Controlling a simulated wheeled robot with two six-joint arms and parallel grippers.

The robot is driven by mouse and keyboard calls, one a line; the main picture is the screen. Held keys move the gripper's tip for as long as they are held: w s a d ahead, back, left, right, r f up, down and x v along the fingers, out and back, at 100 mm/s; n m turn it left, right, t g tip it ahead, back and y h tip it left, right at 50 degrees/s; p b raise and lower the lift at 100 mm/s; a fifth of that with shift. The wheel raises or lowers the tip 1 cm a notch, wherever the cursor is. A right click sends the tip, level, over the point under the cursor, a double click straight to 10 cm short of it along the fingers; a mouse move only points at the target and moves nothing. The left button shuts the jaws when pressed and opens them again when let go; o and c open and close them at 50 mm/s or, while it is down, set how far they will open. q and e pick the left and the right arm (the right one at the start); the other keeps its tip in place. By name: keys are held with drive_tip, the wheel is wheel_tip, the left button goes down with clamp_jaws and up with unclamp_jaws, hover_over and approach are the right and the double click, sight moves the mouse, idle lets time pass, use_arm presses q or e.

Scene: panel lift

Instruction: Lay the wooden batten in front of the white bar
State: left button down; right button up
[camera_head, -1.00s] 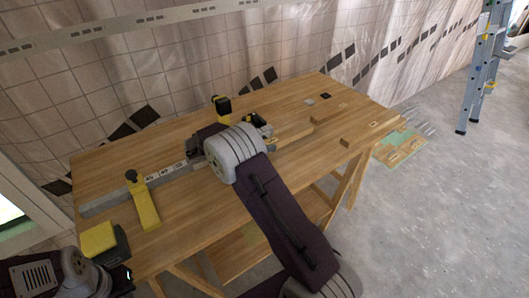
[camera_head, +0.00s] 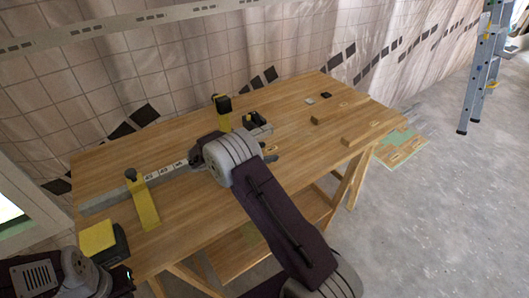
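The white bar (camera_head: 166,176) lies across the left half of the bench, running up to the right behind my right wrist. My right gripper (camera_head: 269,157) is over the middle of the bench, in front of the bar's line. Its dark fingertips show just right of the grey wrist, and the wrist hides most of it. I cannot make out the wooden batten in or under it. Two light wooden pieces, one farther back (camera_head: 331,113) and one nearer the right edge (camera_head: 370,133), lie on the right half. My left gripper (camera_head: 122,276) is at the lower left, mostly dark and unclear.
Yellow clamps stand at the bar, one at the left (camera_head: 144,205) and one behind (camera_head: 223,113). A yellow-and-black block (camera_head: 100,240) sits at the bench's front left corner. Two small squares (camera_head: 318,98) lie at the back. A ladder (camera_head: 482,70) stands at far right.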

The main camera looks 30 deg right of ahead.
drive_tip(key=shift+r, duration=0.1)
drive_tip(key=shift+r+p, duration=0.3)
drive_tip(key=shift+p, duration=0.15)
drive_tip(key=v, duration=1.2)
drive_tip(key=shift+f, duration=0.2)
